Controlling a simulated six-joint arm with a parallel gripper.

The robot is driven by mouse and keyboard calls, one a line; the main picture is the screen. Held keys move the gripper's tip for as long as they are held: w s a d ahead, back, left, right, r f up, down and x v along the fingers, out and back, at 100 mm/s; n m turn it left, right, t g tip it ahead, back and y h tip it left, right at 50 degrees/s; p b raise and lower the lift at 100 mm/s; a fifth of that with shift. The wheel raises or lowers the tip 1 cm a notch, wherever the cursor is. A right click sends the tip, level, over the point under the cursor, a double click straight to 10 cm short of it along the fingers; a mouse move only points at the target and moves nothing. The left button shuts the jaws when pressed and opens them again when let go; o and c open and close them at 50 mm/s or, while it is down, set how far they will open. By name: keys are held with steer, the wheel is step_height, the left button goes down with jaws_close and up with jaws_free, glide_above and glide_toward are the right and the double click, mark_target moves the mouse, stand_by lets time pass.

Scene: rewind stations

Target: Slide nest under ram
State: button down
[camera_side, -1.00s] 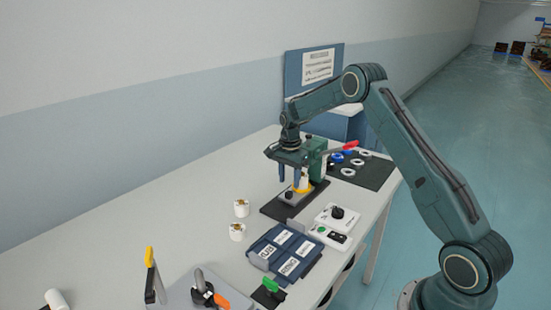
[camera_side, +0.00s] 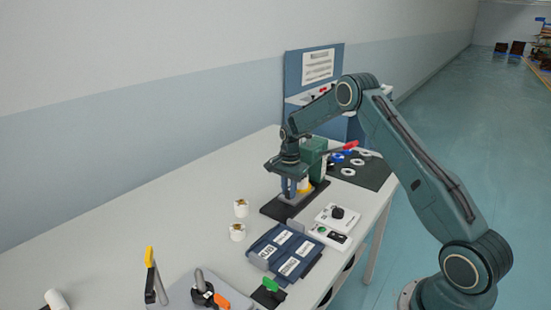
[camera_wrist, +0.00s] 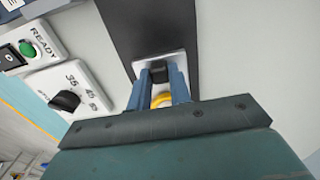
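The nest (camera_wrist: 177,60) is a light grey sliding plate with a black knob (camera_wrist: 158,74). It sits on a long dark base (camera_side: 275,211) in front of the green press (camera_side: 314,148). A white part with a yellow ring (camera_side: 304,186) stands behind the knob; the ring (camera_wrist: 161,100) also shows between the fingers in the wrist view. My gripper (camera_side: 290,196) points down at the knob, with one blue finger on each side. Whether the fingers touch the knob is not clear. The ram is hidden behind my gripper and the press body.
A red lever (camera_side: 344,146) sticks out from the press. A white dial box (camera_side: 337,215) and a green-button box (camera_side: 329,236) stand to the right. Two white cylinders (camera_side: 240,208) stand to the left. A blue tray (camera_side: 284,252) is in front. Rings lie on a black mat (camera_side: 372,177).

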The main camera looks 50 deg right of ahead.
steer(key=shift+d, duration=1.85)
steer(key=c, duration=1.3)
jaws_free()
steer(key=shift+d, duration=0.15)
steer(key=shift+c, duration=0.2)
steer(key=shift+o, duration=0.3)
steer(key=shift+r, duration=0.15)
steer(key=shift+r, duration=0.15)
step_height(320, 180, up, 13)
steer(key=shift+r, duration=0.15)
